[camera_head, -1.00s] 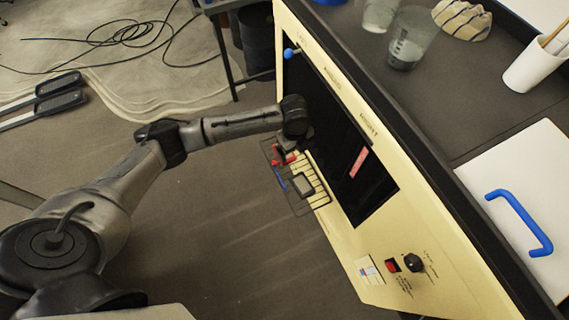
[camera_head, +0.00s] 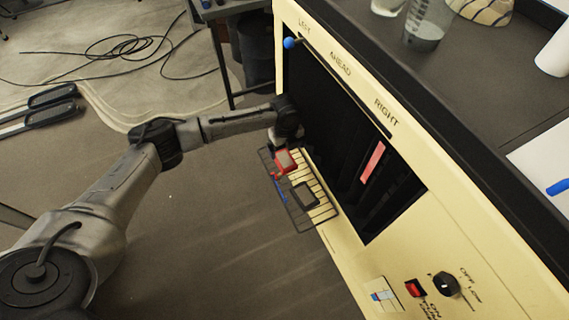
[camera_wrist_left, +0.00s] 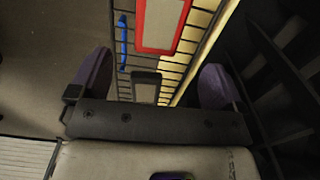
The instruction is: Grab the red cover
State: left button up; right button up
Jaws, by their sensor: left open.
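A red cover with a pale grey middle (camera_head: 286,161) lies in a wire basket (camera_head: 300,226) on the front of the cream machine. In the left wrist view the red cover (camera_wrist_left: 160,24) is at the top, ahead of the fingers and cut off by the frame edge. My left gripper (camera_wrist_left: 154,82) is open, its two purple fingers wide apart with nothing held between them. In the head view the left wrist is just above the basket, close to the cover; its fingertips are hard to make out there. The right gripper is out of view.
The basket also holds a dark block (camera_head: 304,194) and a blue item (camera_head: 279,189). The cream machine front (camera_head: 350,262) has a dark opening with a pinkish-red strip (camera_head: 373,162), a red switch (camera_head: 414,288) and a black knob (camera_head: 445,284). Open floor lies left of the basket.

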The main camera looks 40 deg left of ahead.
aim_at(284, 159)
pick_arm(q)
notch_tip(284, 159, down, 2)
jog(key=shift+f+b, duration=0.15)
jog(key=shift+b, duration=0.15)
jog(key=f+b, duration=0.2)
jog(key=f, duration=0.1)
jog(key=a+f+b, duration=0.1)
jog(key=f+b, duration=0.1)
jog(key=shift+w, duration=0.1)
jog(key=shift+d, duration=0.1)
jog(key=shift+c, duration=0.5)
jog(key=c, duration=1.1)
